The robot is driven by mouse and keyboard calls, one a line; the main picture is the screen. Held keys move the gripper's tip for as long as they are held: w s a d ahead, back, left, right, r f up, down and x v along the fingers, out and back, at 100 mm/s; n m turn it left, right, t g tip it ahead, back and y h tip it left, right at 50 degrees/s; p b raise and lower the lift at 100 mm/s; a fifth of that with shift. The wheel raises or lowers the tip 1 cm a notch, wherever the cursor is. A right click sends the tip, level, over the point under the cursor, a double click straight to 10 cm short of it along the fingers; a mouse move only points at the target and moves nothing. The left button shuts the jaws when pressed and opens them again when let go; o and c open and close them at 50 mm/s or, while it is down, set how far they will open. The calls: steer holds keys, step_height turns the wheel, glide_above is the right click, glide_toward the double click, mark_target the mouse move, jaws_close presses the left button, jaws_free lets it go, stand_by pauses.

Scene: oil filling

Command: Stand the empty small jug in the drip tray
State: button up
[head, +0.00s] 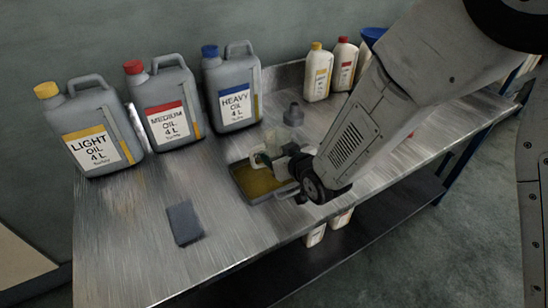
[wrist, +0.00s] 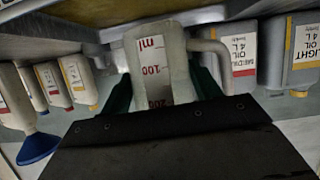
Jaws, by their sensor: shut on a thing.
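My gripper (head: 274,156) is shut on the small jug (head: 260,160), a translucent whitish jug. In the wrist view, which is upside down, the jug (wrist: 152,65) shows red scale marks and a side handle between green jaw pads (wrist: 165,92). It looks upright and no oil shows in it, though its inside is mostly hidden. The drip tray (head: 240,184) is a shallow dark-rimmed tray with a yellowish floor, on the bench below the jug. The tray's yellowish floor also shows at the top of the wrist view (wrist: 110,12). I cannot tell whether the jug touches it.
Light, medium and heavy oil cans (head: 95,135) stand along the back left. A small grey-topped container (head: 293,116) stands just behind the gripper. White bottles (head: 318,75) and a blue funnel (head: 373,37) stand at the back right. A dark cloth (head: 184,223) lies front left, with bare bench around it.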

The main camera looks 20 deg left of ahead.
steer(key=shift+w+a, duration=0.15)
steer(key=shift+a, duration=0.2)
steer(key=shift+w+a+f, duration=0.1)
steer(key=shift+a+f, duration=0.05)
steer(key=shift+f, duration=0.75)
steer(key=shift+w+a+f, duration=0.1)
steer(key=shift+a+f, duration=0.05)
steer(key=shift+f, duration=0.75)
steer(key=o, duration=1)
steer(key=shift+f, duration=0.15)
steer(key=shift+r, duration=0.2)
steer(key=v, duration=1.2)
steer(key=shift+w+d, duration=0.1)
